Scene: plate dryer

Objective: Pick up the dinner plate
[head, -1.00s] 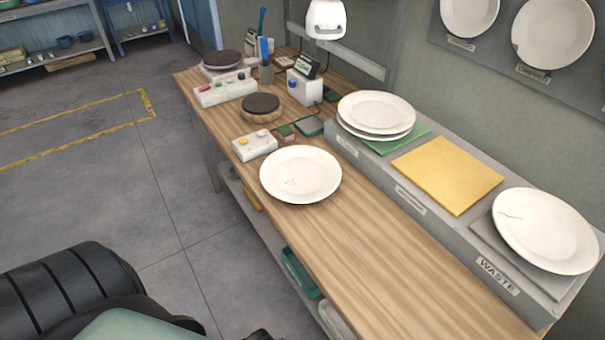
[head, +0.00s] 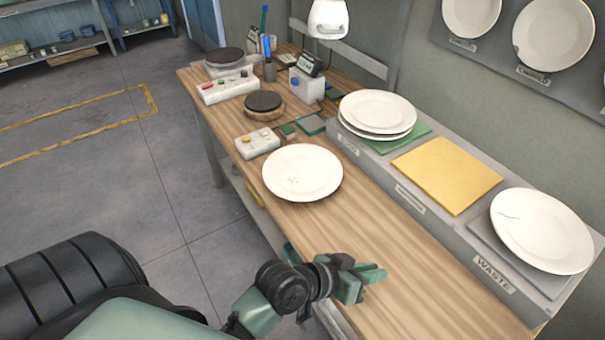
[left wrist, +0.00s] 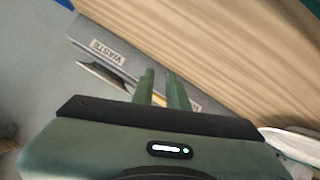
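The dinner plate (head: 302,172) is white with a few small dark specks and lies flat on the wooden bench top. My left gripper (head: 376,273) is over the bench's front edge, to the lower right of the plate and apart from it. Its two green fingers (left wrist: 163,88) show a gap between them in the left wrist view, with nothing held. A white plate's rim (left wrist: 295,143) shows at the right edge of that view; I cannot tell which plate. My right gripper is not in view.
A grey raised shelf along the wall holds stacked white plates (head: 377,112), a yellow pad (head: 446,175) and a cracked plate (head: 541,231) by the WASTE label (head: 494,274). The bench right of the plate is clear.

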